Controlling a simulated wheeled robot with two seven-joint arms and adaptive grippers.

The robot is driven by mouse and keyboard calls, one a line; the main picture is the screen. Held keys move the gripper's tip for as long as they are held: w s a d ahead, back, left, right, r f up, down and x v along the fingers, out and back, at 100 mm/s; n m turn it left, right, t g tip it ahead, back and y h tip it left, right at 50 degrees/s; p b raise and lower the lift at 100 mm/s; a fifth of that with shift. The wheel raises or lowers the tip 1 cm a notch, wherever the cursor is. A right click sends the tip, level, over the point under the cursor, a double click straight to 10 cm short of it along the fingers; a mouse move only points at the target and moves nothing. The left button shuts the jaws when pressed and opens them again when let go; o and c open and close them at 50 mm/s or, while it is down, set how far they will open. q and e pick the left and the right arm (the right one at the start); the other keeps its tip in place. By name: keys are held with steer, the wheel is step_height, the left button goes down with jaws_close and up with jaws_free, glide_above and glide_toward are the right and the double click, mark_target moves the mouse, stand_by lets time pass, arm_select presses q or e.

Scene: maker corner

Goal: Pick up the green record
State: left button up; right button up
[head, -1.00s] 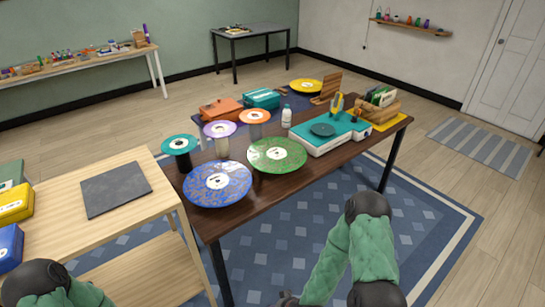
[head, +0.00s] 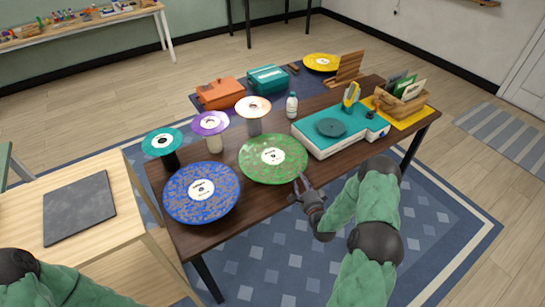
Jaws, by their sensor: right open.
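The green record (head: 273,158), speckled with a white label, lies on the dark wooden table (head: 232,232) near its front edge. What is under it is hidden. My right gripper (head: 299,185) is open and empty, with its fingertips close to the record's front right rim. I cannot tell whether they touch the rim. Of my left arm only green links show at the bottom left; its gripper is not in view.
A blue speckled record (head: 201,192) lies just left of the green one. A teal record player (head: 340,128) is to the right. Floor in front is free.

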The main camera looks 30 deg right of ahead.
mark_target(297, 167)
steer(key=shift+w+d+f, duration=0.1)
steer(key=shift+w+d, duration=0.15)
steer(key=shift+w, duration=0.45)
steer(key=shift+b+x, duration=0.6)
steer(key=shift+x, duration=2)
steer(key=shift+c, duration=0.3)
jaws_close()
